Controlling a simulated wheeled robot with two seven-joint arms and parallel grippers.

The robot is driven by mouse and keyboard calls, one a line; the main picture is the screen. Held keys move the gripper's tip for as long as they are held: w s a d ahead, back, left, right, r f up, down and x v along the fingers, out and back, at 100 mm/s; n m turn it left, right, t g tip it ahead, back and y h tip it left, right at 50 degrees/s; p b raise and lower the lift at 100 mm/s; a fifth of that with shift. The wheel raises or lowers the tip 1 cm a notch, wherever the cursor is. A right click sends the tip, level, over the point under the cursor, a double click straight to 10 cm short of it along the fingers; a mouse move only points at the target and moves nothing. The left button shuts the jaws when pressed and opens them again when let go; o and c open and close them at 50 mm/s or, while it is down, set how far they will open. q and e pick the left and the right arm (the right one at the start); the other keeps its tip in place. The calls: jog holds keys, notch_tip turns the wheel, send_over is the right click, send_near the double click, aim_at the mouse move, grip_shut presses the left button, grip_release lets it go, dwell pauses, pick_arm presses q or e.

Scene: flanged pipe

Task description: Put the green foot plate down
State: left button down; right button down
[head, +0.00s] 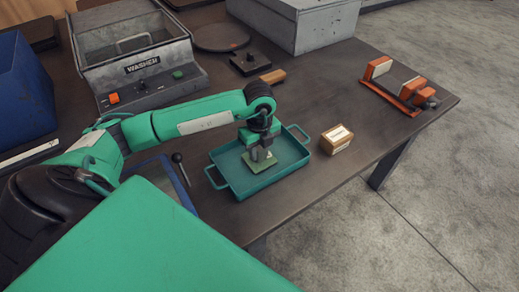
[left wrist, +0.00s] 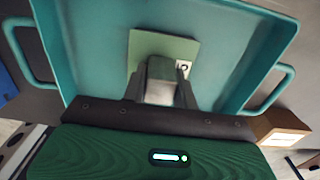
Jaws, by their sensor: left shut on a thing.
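The green foot plate (head: 262,166) is a flat pale green square. It is over the floor of the teal tray (head: 288,150), inside its walls; I cannot tell whether it touches the floor. My left gripper (head: 258,153) points down and is shut on the raised block in the middle of the plate. In the left wrist view the plate (left wrist: 165,46) shows beyond the gripper fingers (left wrist: 160,85), with a white marked label at its right. The tray (left wrist: 245,35) surrounds it there. The near part of the plate is hidden by the fingers. My right gripper is not in view.
A small tan box (head: 336,139) stands just right of the tray. A grey washer (head: 135,55) and a black block (head: 250,63) are at the back. An orange fixture (head: 398,86) sits near the right table edge. A black-knobbed lever (head: 179,166) stands left of the tray.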

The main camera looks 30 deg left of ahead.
aim_at(260, 147)
pick_arm(q)
jog(key=c, duration=1.1)
grip_release()
notch_tip(260, 147, up, 12)
jog(key=shift+r, duration=0.1)
